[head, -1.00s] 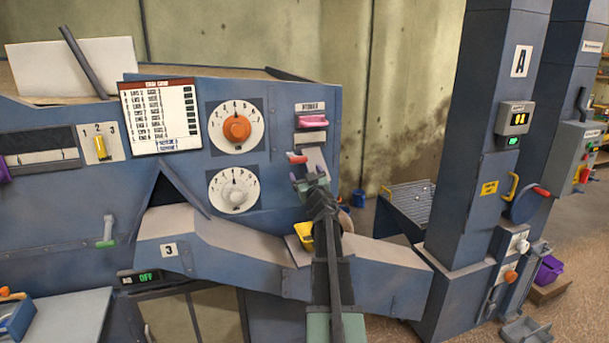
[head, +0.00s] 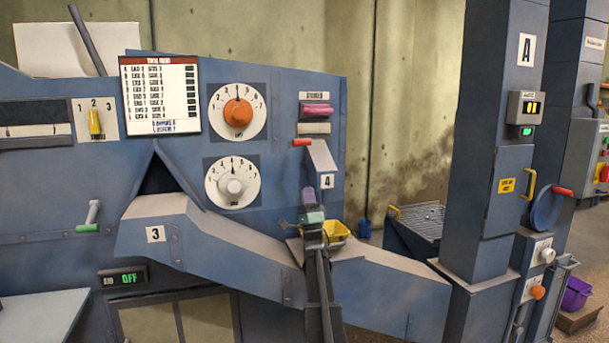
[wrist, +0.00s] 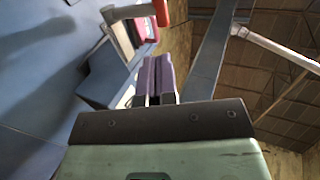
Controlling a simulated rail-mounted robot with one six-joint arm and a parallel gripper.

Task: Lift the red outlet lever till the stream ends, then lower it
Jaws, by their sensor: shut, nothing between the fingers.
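The red outlet lever (head: 302,142) sticks out to the left at the top of the grey outlet spout (head: 320,155) marked 4. In the wrist view the red lever (wrist: 160,12) is at the top, beyond my fingers and apart from them. My gripper (head: 308,194) is below the lever, in front of the spout's lower end. Its purple fingers (wrist: 156,72) are shut together with nothing between them. A yellow tray (head: 336,232) sits under the spout, partly hidden behind my gripper. I cannot make out a stream; my gripper covers part of the space below the spout.
A pink handle (head: 317,110) sits above the red lever. Dials (head: 238,112) are on the panel to the left. The sloping chute (head: 215,240) marked 3 runs below, towards the tall blue column (head: 497,130) at the right. A green-handled lever (head: 88,228) is at the left.

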